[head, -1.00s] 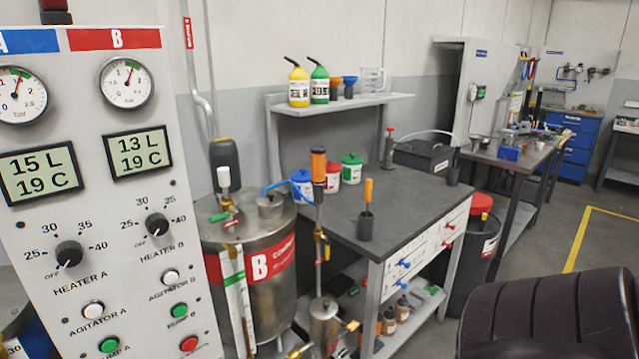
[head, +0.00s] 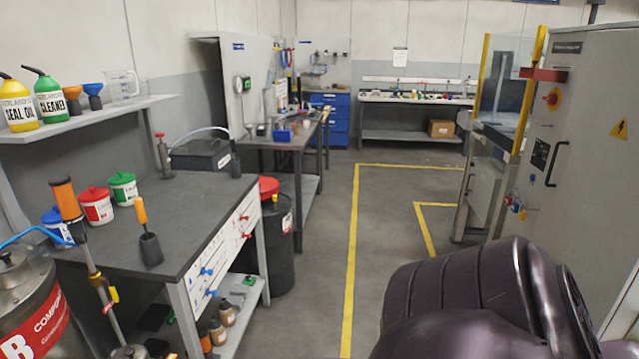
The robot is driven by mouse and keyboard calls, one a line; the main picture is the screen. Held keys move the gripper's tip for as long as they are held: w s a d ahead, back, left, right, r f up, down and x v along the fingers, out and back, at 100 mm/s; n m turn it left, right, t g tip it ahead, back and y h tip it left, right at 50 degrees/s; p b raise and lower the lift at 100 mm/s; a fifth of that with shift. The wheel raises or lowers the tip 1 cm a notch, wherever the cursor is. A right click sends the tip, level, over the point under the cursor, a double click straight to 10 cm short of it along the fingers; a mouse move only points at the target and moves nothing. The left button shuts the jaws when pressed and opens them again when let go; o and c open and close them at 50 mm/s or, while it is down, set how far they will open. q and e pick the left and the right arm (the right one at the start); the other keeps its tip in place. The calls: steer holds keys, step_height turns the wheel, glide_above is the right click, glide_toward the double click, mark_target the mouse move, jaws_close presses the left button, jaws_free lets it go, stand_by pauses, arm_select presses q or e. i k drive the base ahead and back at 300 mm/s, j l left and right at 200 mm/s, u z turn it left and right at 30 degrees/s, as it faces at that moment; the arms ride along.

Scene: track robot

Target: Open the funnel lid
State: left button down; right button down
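No funnel lid can be clearly made out. A dark drum (head: 281,245) with a red top (head: 269,187) stands on the floor just past the workbench's right end; whether that top is a funnel lid, I cannot tell. Its left side is partly hidden by the bench. A small orange funnel (head: 72,92) and a blue funnel (head: 92,89) stand on the shelf at upper left. Neither of my grippers is in view.
The dark workbench (head: 190,205) holds red, green and blue-lidded tubs. A steel vessel (head: 20,290) is at lower left. A grey cabinet (head: 585,150) stands at right. Open floor (head: 310,260) with yellow lines lies between. A dark padded shape covers the lower right.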

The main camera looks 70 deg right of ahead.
mark_target(266, 184)
steer(key=z, duration=1.9)
steer(key=i+l+u, duration=0.15)
steer(key=i+l, duration=0.15)
steer(key=i+l+u, duration=0.1)
steer(key=i+l, duration=0.2)
steer(key=i, duration=0.2)
steer(key=i+l+u, duration=0.15)
steer(key=i+l, duration=0.25)
steer(key=i+l+u, duration=0.15)
steer(key=i+l, duration=0.25)
steer(key=i+l+u, duration=0.15)
steer(key=i+l, duration=0.2)
steer(key=i+l+u, duration=0.1)
steer(key=i+l, duration=0.2)
steer(key=l, duration=0.25)
steer(key=i+l+u, duration=0.15)
steer(key=i+l, duration=0.15)
steer(key=l, duration=0.2)
steer(key=i+l+u, duration=0.15)
steer(key=i+l, duration=0.15)
steer(key=l, duration=0.25)
